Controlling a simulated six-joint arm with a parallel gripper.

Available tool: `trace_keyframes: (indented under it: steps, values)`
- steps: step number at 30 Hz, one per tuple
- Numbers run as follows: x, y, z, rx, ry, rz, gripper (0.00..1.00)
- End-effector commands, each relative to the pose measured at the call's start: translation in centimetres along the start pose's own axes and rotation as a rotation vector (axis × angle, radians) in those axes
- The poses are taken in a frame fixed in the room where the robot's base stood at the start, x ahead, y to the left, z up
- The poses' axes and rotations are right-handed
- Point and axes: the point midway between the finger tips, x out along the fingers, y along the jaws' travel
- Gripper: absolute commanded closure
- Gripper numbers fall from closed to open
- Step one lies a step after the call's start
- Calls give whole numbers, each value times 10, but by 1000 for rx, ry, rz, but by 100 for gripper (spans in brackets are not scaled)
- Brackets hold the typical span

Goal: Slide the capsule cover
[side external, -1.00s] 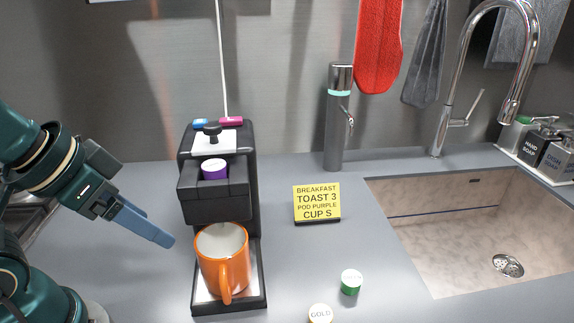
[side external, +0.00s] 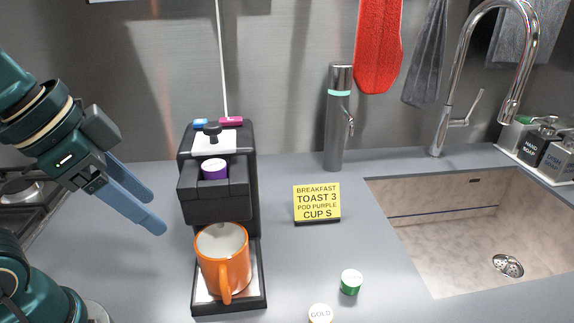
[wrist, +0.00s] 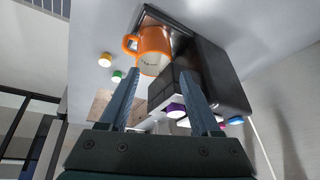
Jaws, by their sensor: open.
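The black coffee machine (side external: 215,205) stands left of centre in the side view. Its white capsule cover (side external: 228,138) with a black knob (side external: 212,129) sits on top, behind an uncovered slot holding a purple capsule (side external: 214,169). The purple capsule also shows in the wrist view (wrist: 176,111). An orange mug (side external: 224,262) stands on the drip tray under the spout; the mug (wrist: 154,50) is also in the wrist view. My gripper (side external: 157,212) is left of the machine, apart from it, with its blue fingers spread and nothing between them.
A green capsule (side external: 351,282) and a gold capsule (side external: 320,314) lie on the counter. A yellow sign (side external: 317,203), a grey dispenser (side external: 337,125) and the sink (side external: 480,225) are to the right.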

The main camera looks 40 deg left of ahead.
Motion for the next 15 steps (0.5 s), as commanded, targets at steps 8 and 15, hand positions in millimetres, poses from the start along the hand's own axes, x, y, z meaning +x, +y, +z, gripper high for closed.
trace_keyframes:
  steps: [8,15]
  values:
    - [-41,-15,-63,270,-23,113,36]
    - [-55,-48,-112,440,-11,205,36]
